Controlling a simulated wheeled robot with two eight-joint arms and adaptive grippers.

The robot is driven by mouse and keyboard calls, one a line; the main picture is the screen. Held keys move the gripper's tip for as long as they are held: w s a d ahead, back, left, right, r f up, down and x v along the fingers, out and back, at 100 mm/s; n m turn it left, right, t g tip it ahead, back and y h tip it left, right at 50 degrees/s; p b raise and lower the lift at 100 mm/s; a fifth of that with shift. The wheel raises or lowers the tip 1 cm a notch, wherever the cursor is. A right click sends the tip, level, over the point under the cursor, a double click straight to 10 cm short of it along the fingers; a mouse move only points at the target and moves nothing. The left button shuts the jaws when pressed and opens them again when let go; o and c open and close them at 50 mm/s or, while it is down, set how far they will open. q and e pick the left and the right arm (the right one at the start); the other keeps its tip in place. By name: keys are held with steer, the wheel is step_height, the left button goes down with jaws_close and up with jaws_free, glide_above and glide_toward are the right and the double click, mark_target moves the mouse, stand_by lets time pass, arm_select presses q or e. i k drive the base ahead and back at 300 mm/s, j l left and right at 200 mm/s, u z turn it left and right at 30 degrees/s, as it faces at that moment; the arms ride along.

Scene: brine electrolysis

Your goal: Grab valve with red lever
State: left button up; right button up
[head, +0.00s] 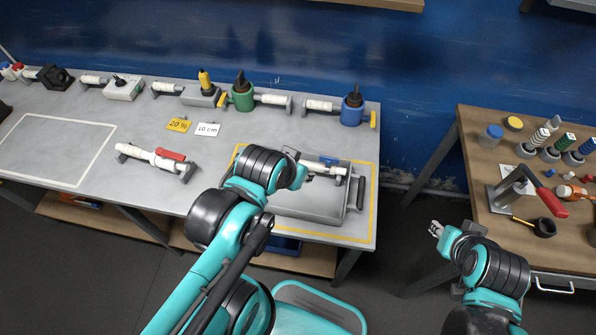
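The valve with the red lever (170,155) lies on the grey table at its front middle. It has a white pipe body on dark end supports. My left gripper (301,168) is to its right, over the grey case (305,205) in the yellow outline. Its fingers are largely hidden by my arm. Beside these fingers is a white pipe valve with a blue lever (328,161) at the case's back edge; I cannot tell if they touch it. My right gripper (436,230) is off the table, between the two tables; its fingers are too small to read.
Yellow and white cards (179,125) lie behind the red-lever valve. Along the back stand a green container (242,97), a blue container (351,110) and several pipe fittings. An empty white outline (58,148) is at left. A wooden bench (480,170) with tools stands at right.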

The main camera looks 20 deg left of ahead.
mark_target(127, 150)
steer(key=u, duration=0.5)
steer(key=k+u, duration=0.15)
steer(key=u, duration=0.85)
steer(key=k+j+u, duration=0.1)
steer(key=u, duration=0.4)
steer(key=z, duration=1.55)
steer(key=j+z, duration=0.3)
steer(key=j, duration=0.7)
steer(key=k+j+z, duration=0.1)
steer(key=j+z, duration=0.15)
steer(key=j, duration=0.75)
